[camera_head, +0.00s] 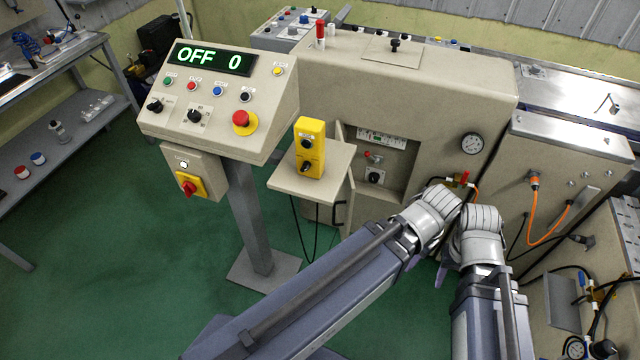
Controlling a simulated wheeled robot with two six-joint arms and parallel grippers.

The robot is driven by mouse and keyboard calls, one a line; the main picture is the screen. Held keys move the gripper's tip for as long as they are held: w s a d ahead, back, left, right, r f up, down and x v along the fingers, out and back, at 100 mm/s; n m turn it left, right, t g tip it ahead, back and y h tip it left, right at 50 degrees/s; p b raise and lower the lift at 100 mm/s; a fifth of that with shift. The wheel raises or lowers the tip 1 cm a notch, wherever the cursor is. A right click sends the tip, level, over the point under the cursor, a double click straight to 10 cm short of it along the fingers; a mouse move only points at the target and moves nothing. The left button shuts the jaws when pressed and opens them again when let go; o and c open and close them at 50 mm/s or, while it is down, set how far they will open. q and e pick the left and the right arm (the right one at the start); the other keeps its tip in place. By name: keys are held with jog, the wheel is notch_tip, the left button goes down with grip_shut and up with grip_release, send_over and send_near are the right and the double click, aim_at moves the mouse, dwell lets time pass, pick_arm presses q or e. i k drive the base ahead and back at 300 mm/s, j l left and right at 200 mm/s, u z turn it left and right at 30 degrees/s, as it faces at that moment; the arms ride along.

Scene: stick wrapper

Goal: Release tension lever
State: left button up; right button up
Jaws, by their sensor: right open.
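A small red handle on a brass-coloured fitting (464,180) shows on the machine front, below a round gauge. I cannot tell whether it is the tension lever, and no label can be read. My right gripper (481,218) is just below this fitting, close to the machine front. It is open, and nothing shows in it. My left gripper (440,203) is close beside it on the left, near the lower edge of the recess. Its fingers are hidden, so its jaws cannot be judged. The two grippers cover part of the machine behind them.
A control panel (222,98) reads OFF 0. A yellow box (310,148) stands on a small shelf (338,165). The gauge (472,143) and an orange cable (548,236) are near my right gripper. Green floor (120,270) is open at the left.

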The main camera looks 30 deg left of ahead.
aim_at(367, 153)
jog(key=k+j+u, duration=0.15)
jog(key=j, duration=0.25)
jog(key=k+j+u, duration=0.1)
jog(key=k+j, duration=0.15)
jog(key=j, duration=0.15)
jog(key=k+j+u, duration=0.15)
jog(key=k, duration=0.25)
jog(key=i+u, duration=0.2)
jog(key=i+l+u, duration=0.2)
jog(key=l, duration=0.15)
jog(key=i+l+u, duration=0.2)
jog(key=l, duration=0.2)
jog(key=l+u, duration=0.2)
jog(key=l, duration=0.2)
jog(key=k+l+u, duration=0.15)
jog(key=l, duration=0.2)
jog(key=l+u, duration=0.2)
jog(key=l, duration=0.15)
jog(key=k, duration=0.05)
